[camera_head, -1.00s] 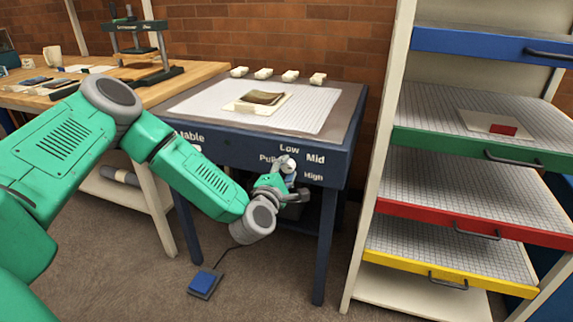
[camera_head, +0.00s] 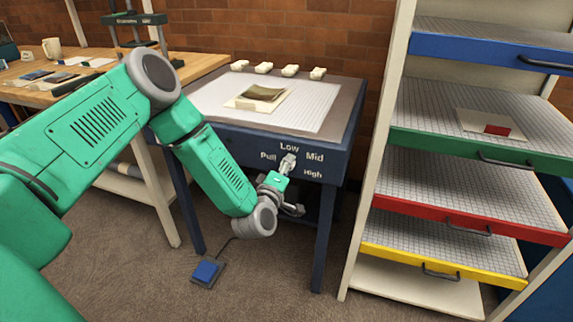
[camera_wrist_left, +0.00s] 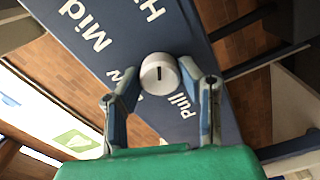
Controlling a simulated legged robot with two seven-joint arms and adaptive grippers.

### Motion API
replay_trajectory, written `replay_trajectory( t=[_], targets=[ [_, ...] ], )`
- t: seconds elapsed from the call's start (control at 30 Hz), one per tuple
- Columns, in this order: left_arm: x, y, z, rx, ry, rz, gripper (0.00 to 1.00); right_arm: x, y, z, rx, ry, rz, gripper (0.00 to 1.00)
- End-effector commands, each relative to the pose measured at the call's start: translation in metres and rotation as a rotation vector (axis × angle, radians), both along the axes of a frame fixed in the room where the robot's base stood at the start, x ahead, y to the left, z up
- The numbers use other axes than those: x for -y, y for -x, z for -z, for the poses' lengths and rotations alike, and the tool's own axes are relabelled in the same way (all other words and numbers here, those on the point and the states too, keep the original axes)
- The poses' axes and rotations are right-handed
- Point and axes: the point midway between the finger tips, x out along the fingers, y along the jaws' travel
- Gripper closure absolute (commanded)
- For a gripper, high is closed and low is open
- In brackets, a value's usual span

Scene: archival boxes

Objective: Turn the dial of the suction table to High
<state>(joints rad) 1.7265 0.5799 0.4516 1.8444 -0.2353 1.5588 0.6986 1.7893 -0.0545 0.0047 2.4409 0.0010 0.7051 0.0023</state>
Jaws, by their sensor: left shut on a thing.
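The suction table (camera_head: 225,137) has a dark blue front panel with white labels Pull, Low, Mid and High. Its dial (camera_wrist_left: 159,73) is a white round knob with a short dark mark, seen in the left wrist view. I cannot tell which label the mark points to. My right gripper is out of view.
A small dark piece on a pale sheet (camera_head: 258,94) lies on the table's gridded top, with several white blocks (camera_head: 264,68) behind. A blue foot pedal (camera_head: 207,271) is on the floor. A rack with coloured trays (camera_head: 465,218) stands close on the right.

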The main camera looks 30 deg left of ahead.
Motion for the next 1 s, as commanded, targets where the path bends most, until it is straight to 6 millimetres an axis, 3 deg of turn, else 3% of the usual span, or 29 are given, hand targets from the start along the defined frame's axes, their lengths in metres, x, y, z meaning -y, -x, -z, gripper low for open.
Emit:
replay_trajectory(
  t=[0.6, 0.63, 0.67, 1.0],
  targets=[
    [0.0028, 0.0032, 0.0079, -0.029, -0.036, 0.008, 0.96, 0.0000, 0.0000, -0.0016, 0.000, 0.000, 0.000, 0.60],
    [0.0027, 0.0033, 0.0078, -0.029, -0.036, 0.008, 0.57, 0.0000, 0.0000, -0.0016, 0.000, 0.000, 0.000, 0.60],
    [0.0028, 0.0033, 0.0077, -0.028, -0.036, 0.008, 0.47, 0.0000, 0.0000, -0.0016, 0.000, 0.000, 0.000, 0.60],
    [0.0015, 0.0035, 0.0030, -0.017, -0.036, 0.004, 0.47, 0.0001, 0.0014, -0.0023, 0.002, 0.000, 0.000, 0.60]
  ],
)
